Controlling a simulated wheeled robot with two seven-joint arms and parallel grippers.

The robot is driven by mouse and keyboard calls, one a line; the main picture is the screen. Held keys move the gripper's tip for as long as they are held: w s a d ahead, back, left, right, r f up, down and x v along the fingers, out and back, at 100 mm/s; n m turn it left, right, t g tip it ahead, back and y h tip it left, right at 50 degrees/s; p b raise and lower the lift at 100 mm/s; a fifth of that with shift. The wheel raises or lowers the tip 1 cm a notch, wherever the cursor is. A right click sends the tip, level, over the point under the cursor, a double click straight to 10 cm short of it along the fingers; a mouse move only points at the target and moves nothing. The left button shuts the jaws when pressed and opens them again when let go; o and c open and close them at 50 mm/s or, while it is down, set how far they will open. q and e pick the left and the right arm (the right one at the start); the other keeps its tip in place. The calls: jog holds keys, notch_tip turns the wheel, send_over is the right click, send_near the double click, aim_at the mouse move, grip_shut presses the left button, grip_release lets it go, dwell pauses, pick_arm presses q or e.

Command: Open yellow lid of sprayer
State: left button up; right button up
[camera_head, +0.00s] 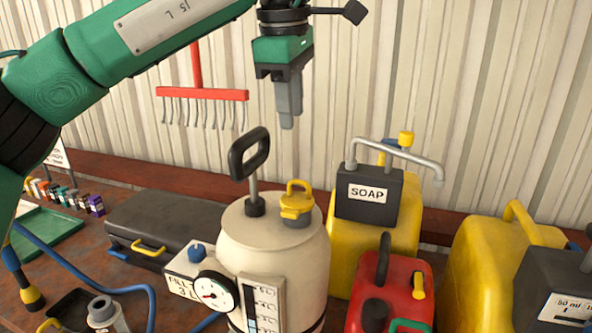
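The sprayer (272,255) is a cream-coloured tank standing upright on the bench, with a black pump handle (249,153) on top. Its yellow lid (297,198) sits at the top right of the tank, with a raised loop handle; it looks seated on its grey neck. My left gripper (288,122) hangs above the lid, pointing down and clear of it. Its grey fingers look together with nothing between them. My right gripper is not in view.
A pressure gauge (212,294) is on the sprayer's front. A yellow soap jug (345,245) with a metal spout and a red can (403,283) stand close on the right. A dark case (160,222) lies on the left. A red rake (203,94) hangs on the wall behind.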

aim_at(297, 180)
pick_arm(q)
jog(key=f+p, duration=0.1)
jog(key=f, duration=0.2)
jog(key=w+f, duration=0.1)
jog(key=f, duration=0.3)
jog(key=w+f+p, duration=0.1)
jog(key=f, duration=0.3)
jog(key=shift+d+p, duration=0.3)
jog(key=shift+w+f, duration=0.1)
jog(key=shift+f, duration=0.2)
grip_shut()
